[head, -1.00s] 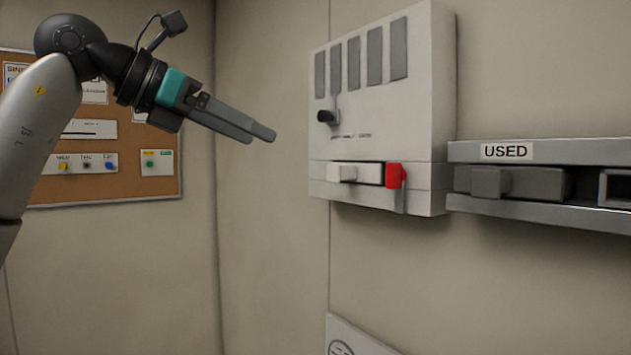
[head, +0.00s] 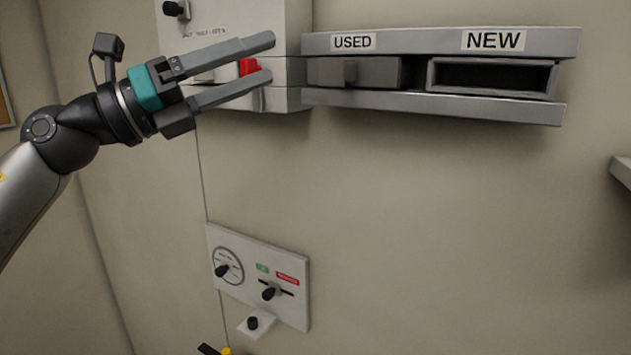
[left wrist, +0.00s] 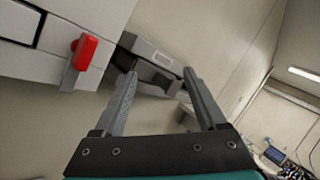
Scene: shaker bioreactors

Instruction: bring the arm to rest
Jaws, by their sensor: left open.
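My left gripper (head: 268,58) is at the upper left in the head view, pointing right. Its two fingers are apart with nothing between them. It overlaps the white wall unit (head: 290,30) and its red part (head: 248,67) in this view. In the left wrist view, both fingers of the left gripper (left wrist: 162,82) are spread and empty. The red part (left wrist: 86,50) on the white unit is to the left of the fingers there, apart from them. My right gripper is not in view.
A wall shelf has a USED slot holding a grey cartridge (head: 385,74) and an empty NEW slot (head: 490,78). A panel (head: 290,310) with a dial and a slider is on the wall below. The wall on the right is largely clear. The left wrist view shows a distant desk and monitor (left wrist: 272,153).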

